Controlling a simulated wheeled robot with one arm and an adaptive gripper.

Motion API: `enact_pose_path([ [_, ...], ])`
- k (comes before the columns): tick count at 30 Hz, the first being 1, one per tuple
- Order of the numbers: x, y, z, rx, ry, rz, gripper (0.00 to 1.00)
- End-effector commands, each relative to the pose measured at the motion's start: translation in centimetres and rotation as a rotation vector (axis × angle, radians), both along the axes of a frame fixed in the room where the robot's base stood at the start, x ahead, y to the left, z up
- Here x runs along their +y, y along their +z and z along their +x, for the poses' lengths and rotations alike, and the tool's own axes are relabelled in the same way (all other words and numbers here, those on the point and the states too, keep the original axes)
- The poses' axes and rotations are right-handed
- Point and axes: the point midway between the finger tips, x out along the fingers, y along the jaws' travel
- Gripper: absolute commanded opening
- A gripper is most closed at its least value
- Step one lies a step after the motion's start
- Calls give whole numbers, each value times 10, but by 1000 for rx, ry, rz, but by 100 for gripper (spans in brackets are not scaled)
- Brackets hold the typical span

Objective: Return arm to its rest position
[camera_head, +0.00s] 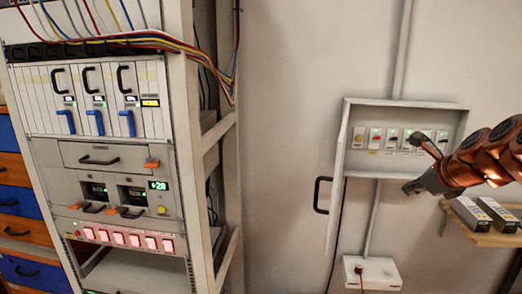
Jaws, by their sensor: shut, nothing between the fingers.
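My gripper (413,187) is at the right of the head view, at the end of my copper-coloured arm (470,163), which reaches in from the right edge. The gripper is dark, small in the picture, shut and empty. It points left and slightly down. It shows just below the right part of a grey wall panel (353,140) and overlaps its lower right corner in the picture. I cannot tell the distance between them. The rest of my arm is out of view.
A tall equipment rack (177,110) with cables and lit modules stands at left. Blue and orange drawers (22,198) are beside it. A white socket box (380,272) is low on the wall. A wooden shelf (480,238) with grey boxes (497,214) lies below my arm.

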Motion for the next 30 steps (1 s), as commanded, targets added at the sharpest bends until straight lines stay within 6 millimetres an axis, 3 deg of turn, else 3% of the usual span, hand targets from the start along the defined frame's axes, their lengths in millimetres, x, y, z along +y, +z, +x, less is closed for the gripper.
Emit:
enact_pose_path([
  [1,27,-11,-5,34,100,-59,0],
  [6,111,-55,-44,153,511,-295,0],
  [12,183,-107,-113,258,1021,-542,0],
  [15,208,-129,-153,289,1280,-649,0],
  [20,231,-162,-223,324,1706,-782,0],
  [24,236,-185,-280,327,2053,-856,0],
  [30,231,-202,-332,311,2376,-885,0],
])
